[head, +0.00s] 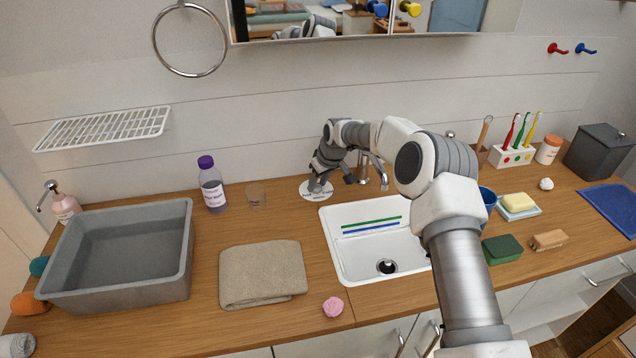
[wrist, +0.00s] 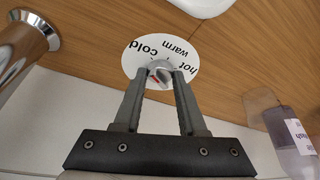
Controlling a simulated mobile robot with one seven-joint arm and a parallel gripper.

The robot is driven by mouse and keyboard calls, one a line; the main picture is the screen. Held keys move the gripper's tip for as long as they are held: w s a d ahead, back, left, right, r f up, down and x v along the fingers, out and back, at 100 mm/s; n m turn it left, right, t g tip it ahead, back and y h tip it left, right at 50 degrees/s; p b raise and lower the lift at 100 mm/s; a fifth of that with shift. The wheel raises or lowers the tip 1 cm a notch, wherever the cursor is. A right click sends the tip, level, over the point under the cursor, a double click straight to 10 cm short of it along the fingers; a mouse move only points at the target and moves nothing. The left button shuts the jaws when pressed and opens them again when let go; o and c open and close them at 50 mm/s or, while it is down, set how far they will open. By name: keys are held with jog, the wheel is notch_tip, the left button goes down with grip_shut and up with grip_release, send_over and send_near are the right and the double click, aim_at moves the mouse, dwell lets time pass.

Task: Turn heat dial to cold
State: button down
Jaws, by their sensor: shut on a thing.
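The heat dial (wrist: 159,70) is a small grey knob in the middle of a round white plate (wrist: 135,57) on the counter. The plate carries the words cold, warm and hot, upside down in the wrist view. A red mark shows on the knob's near side; I cannot tell which word the knob points to. My gripper (wrist: 161,74) has its two fingers on either side of the knob and is shut on it. In the head view my gripper (head: 318,182) reaches down onto the plate (head: 308,191), and the knob is mostly hidden.
The chrome faucet (head: 363,168) stands close to the right of the dial, behind the white sink (head: 345,262). A clear cup (head: 256,195) and a purple-capped bottle (head: 212,188) stand to the left. A folded towel (head: 262,275) lies on the counter in front.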

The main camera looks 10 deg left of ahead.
jog(key=shift+c, duration=2.4)
grip_release()
jog(key=shift+r, duration=0.15)
jog(key=v, duration=1.7)
jog(key=shift+d+r, duration=0.1)
jog(key=shift+r, duration=0.05)
